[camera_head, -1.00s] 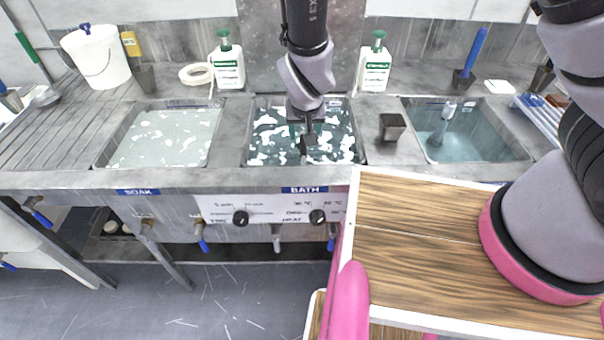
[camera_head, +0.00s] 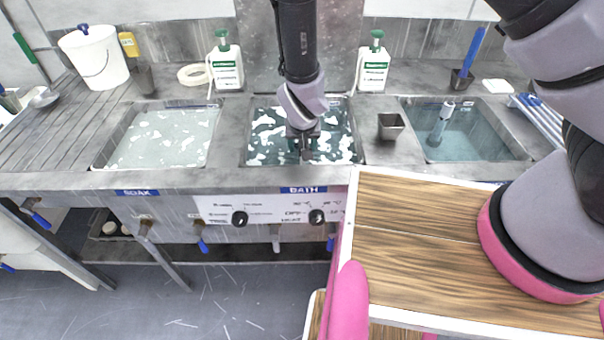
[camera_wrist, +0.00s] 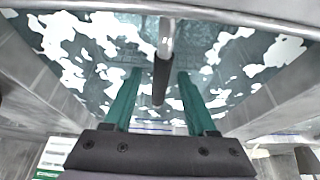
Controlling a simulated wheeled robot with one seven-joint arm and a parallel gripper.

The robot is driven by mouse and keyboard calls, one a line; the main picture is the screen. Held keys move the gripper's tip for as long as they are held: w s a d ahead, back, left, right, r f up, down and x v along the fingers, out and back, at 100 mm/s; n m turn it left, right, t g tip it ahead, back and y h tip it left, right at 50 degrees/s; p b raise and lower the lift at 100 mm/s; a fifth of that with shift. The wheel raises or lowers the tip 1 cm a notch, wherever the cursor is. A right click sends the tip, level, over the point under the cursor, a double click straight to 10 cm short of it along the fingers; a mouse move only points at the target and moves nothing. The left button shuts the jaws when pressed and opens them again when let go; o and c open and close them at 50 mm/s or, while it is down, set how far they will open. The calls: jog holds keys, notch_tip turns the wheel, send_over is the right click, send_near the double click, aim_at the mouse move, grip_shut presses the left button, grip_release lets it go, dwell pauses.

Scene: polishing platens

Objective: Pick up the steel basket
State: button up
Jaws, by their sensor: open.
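My gripper (camera_wrist: 159,72) is open over the middle basin, the one marked BATH (camera_head: 250,150). It also shows from outside in the head view (camera_head: 304,150). In the wrist view its two green fingers stand apart, one on each side of an upright handle (camera_wrist: 161,80) with a dark grip and a pale metal top. No contact with the fingers shows. The handle appears to belong to something in the bath, perhaps the steel basket.
Soap bottles (camera_head: 226,65) (camera_head: 372,68) stand behind. A wooden-topped surface (camera_head: 420,230) is in front.

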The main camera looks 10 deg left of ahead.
jog(key=shift+f, duration=0.25)
dwell(0.4)
grip_shut()
dwell(1.3)
